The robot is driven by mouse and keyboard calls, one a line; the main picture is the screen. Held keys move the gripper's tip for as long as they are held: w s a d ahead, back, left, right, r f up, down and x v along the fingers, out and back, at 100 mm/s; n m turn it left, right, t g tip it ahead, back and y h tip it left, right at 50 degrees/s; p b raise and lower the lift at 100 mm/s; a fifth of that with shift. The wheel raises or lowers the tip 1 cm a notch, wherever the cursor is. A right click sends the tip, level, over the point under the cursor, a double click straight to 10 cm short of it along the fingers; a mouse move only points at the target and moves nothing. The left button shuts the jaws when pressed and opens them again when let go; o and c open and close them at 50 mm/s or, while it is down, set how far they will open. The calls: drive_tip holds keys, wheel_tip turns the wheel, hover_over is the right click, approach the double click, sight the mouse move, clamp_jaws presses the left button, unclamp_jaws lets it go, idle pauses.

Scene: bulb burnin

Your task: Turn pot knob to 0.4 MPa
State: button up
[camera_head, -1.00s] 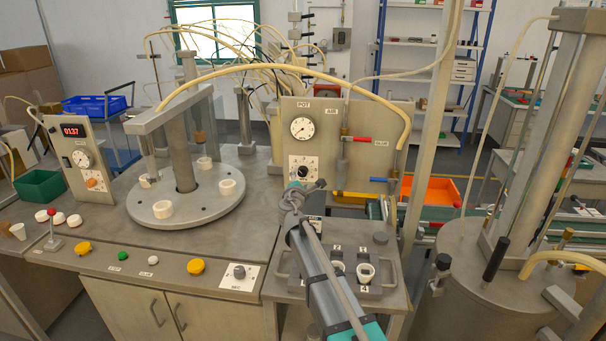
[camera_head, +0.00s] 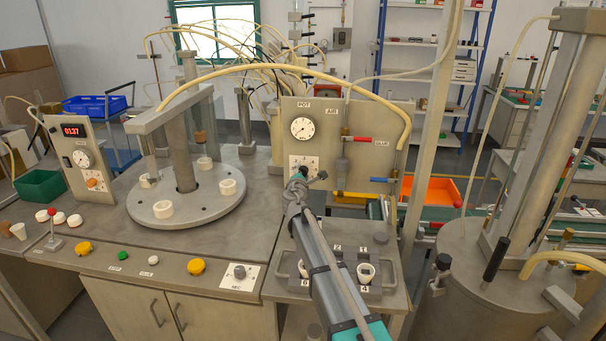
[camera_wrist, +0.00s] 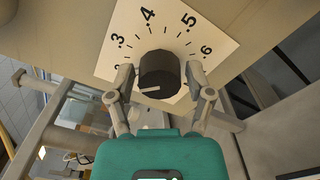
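The pot knob (camera_wrist: 160,75) is black and round with a white pointer line, which lies toward the lower left in the wrist view. It sits on a white dial plate (camera_wrist: 117,37) with marks including .3, .4, .5 and 6. My gripper (camera_wrist: 159,76) is open, with one finger on each side of the knob and a small gap visible on both sides. In the head view my gripper (camera_head: 304,182) is in front of the lower part of the dial plate (camera_head: 295,161) and largely hides the knob. The round pot gauge (camera_head: 303,128) is above it, its reading too small to tell.
The upright panel (camera_head: 370,155) also carries a red-handled valve (camera_head: 361,139) and a blue-handled one (camera_head: 381,180) to the right. A turntable (camera_head: 190,204) stands left.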

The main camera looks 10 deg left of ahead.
drive_tip(key=c, duration=0.6)
drive_tip(key=shift+c, duration=0.2)
drive_tip(key=shift+m, duration=0.4)
drive_tip(key=m, duration=0.8)
drive_tip(key=shift+m, duration=0.3)
drive_tip(key=m, duration=0.4)
drive_tip(key=shift+r+m, duration=0.1)
drive_tip(key=shift+m, duration=2.1)
